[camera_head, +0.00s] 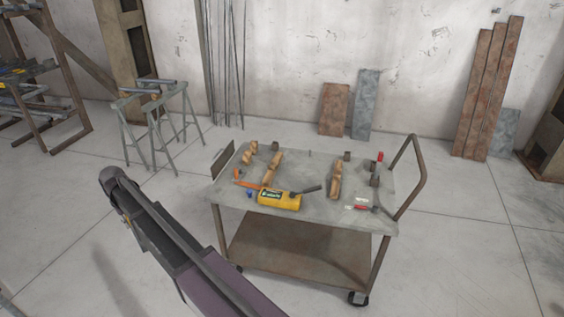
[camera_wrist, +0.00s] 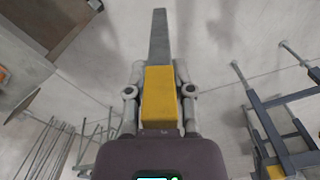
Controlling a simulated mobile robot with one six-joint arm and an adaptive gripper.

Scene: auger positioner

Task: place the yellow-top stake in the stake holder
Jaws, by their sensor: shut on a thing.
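In the wrist view my gripper (camera_wrist: 159,88) is shut on the yellow-top stake (camera_wrist: 159,100). The yellow block end sits between the two fingers, and the grey tapering shaft points away from the gripper, over the pale floor. The stake appears clear of the floor and of other objects. In the head view my arm crosses the lower left, and neither the gripper nor the stake can be made out there. I cannot identify the stake holder with certainty in either view.
Trestles (camera_head: 155,110) stand back left. Boards (camera_head: 485,90) lean on the wall. In the wrist view, a blue-grey frame (camera_wrist: 268,125) is at right.

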